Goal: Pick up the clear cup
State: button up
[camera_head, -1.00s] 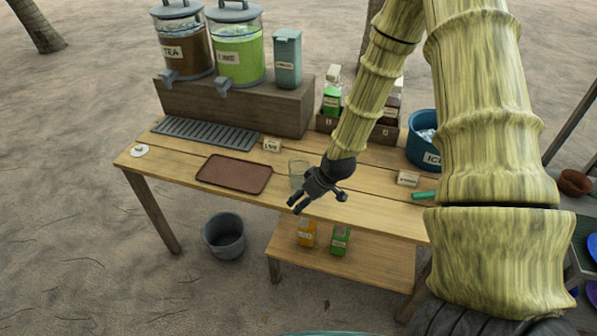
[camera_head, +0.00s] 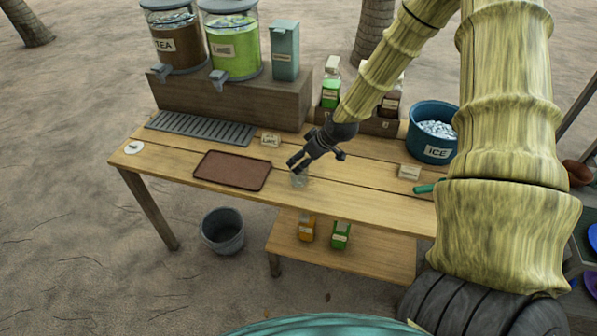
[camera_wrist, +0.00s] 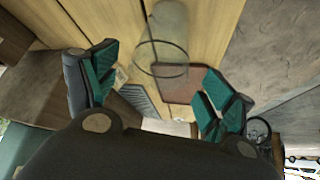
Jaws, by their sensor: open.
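The clear cup (camera_head: 299,180) stands upright on the wooden table, to the right of the brown tray. In the head view my gripper (camera_head: 296,164) is over it and hides most of its upper part. In the wrist view the cup (camera_wrist: 168,35) shows as a see-through cylinder with a dark rim ring, ahead of the fingers and roughly between them. The gripper also shows in the wrist view (camera_wrist: 160,90), its green-padded fingers wide apart and empty. I cannot tell whether a finger touches the cup.
The brown tray (camera_head: 232,170) and grey drip grate (camera_head: 200,131) lie to the left. Tea (camera_head: 175,45) and lime (camera_head: 233,48) dispensers stand on a wooden riser behind. An ice bucket (camera_head: 433,131) is at the right. Table room in front of the cup is clear.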

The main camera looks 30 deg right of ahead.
jog(key=shift+w+p+x, duration=0.25)
jog(key=shift+p+x, duration=0.65)
jog(key=shift+x, duration=1.45)
jog(key=shift+p+x, duration=0.3)
jog(key=shift+x, duration=0.75)
jog(key=shift+a, duration=0.1)
jog(key=shift+c, duration=0.2)
jog(key=c, duration=0.9)
